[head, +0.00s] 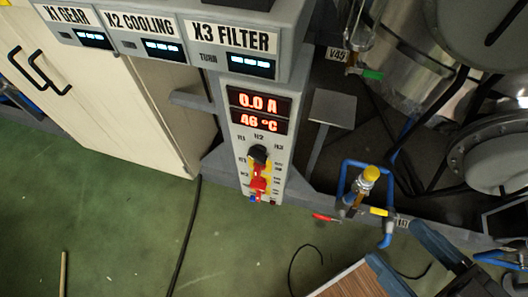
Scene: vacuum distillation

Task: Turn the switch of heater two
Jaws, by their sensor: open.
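The heater control panel (276,187) stands in the middle of the head view, with a red display (259,110) reading 0.0 A and 46 °C. Below the display is a black rotary knob (259,153), with small labels around it that look like H1, H2 and H3. I cannot tell for sure which control belongs to heater two.
Labelled boxes X1 gear, X2 cooling and X3 filter (229,37) overhang the panel. A cream cabinet (100,90) is at left. Blue piping with a yellow-capped valve (371,174) and steel vessels (420,70) are at right. The green floor (110,220) carries cables.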

